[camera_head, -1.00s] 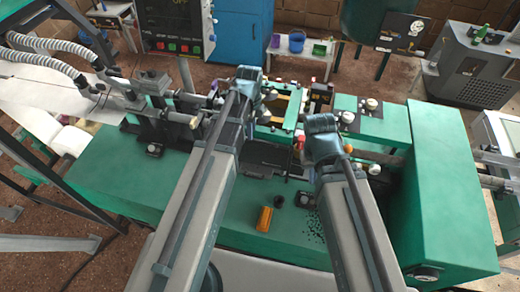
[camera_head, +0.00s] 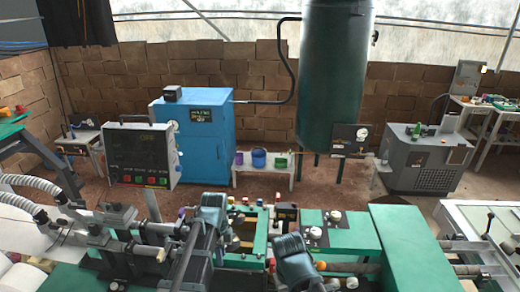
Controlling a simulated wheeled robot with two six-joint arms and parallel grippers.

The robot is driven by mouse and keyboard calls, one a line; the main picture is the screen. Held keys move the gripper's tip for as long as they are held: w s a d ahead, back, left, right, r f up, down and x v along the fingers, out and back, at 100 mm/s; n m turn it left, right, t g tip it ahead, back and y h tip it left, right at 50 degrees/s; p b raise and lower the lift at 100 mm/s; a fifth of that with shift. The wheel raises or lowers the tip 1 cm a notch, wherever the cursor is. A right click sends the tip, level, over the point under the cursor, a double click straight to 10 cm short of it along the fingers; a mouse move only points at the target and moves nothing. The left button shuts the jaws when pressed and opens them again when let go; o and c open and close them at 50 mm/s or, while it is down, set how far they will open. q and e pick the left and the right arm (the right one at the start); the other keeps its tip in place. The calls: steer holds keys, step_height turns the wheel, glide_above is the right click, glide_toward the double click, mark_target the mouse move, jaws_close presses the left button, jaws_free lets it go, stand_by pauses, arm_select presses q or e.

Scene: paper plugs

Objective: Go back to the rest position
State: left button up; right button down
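My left gripper (camera_head: 212,208) is over the green machine, just left of its open green frame (camera_head: 255,232). Its blue-grey wrist body hides the fingers, so I cannot tell whether it is open. My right gripper (camera_head: 291,255) is lower in the picture, right of the frame and over the machine's front part. Its fingers are also hidden. I see nothing held in either one. Both arms run in from the bottom edge.
A control panel (camera_head: 140,152) stands behind the machine at left, with hoses (camera_head: 30,208) beside it. A blue cabinet (camera_head: 205,140), a bench with small buckets (camera_head: 259,158), a dark green tank (camera_head: 335,75) and a grey unit (camera_head: 425,160) stand further back.

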arm_select(q)
steer(key=s+d+f+n+y+b, duration=0.1)
steer(key=s+d+f+n+b, duration=0.9)
steer(key=s+f+n+b, duration=0.4)
steer(key=shift+d+f, duration=0.15)
steer(key=shift+f, duration=0.1)
steer(key=shift+s, duration=0.1)
stand_by(2.6)
